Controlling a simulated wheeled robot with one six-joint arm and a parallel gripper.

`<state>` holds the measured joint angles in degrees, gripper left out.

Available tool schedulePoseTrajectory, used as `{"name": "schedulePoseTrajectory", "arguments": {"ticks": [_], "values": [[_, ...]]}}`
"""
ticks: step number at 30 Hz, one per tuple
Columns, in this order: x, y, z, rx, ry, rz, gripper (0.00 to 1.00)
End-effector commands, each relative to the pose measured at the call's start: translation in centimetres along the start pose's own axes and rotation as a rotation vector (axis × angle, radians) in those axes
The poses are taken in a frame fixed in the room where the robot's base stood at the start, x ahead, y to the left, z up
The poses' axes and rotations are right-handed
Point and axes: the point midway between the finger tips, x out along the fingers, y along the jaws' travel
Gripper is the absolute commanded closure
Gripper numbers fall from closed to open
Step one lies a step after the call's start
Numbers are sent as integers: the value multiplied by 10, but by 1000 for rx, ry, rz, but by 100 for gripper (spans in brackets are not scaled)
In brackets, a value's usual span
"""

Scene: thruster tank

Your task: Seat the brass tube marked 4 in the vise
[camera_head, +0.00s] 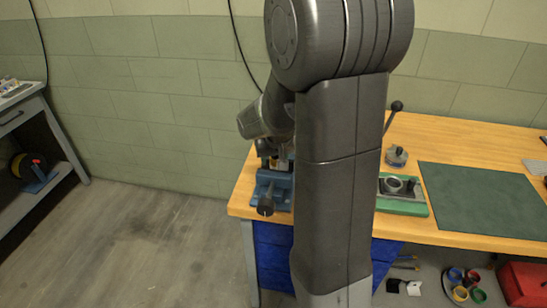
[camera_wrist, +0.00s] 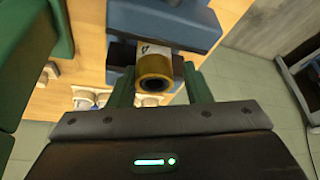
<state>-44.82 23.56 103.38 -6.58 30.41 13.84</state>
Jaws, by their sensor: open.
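The brass tube (camera_wrist: 154,66) is in the wrist view, its open ring end facing the camera. A pale label on its side carries a dark mark that looks like a 4. The tube sits between the dark jaw pieces of the blue vise (camera_wrist: 165,22); how firmly they touch it, I cannot tell. My gripper (camera_wrist: 160,86) is open, its green fingers on either side of the tube's near end with gaps visible. In the head view the blue vise (camera_head: 268,186) stands at the bench's left end. My arm hides the tube and the fingers there.
The wooden bench (camera_head: 460,140) also holds a green fixture (camera_head: 408,208), a small round grey item (camera_head: 397,156) and a dark green mat (camera_head: 485,200). A red box (camera_head: 525,283) and coloured rings (camera_head: 462,284) are low at the right. The floor left of the bench is clear.

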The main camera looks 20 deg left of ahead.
Motion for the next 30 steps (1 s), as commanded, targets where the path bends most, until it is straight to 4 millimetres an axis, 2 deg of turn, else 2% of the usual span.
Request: {"name": "schedulePoseTrajectory", "arguments": {"ticks": [1,5,10,24,30], "values": [[7,4,10,7,-26,6,42],[6,4,10,8,-27,6,42],[-7,3,9,7,-21,6,42],[-100,-3,3,-1,2,2,42],[-130,-5,3,-3,4,3,42]]}}
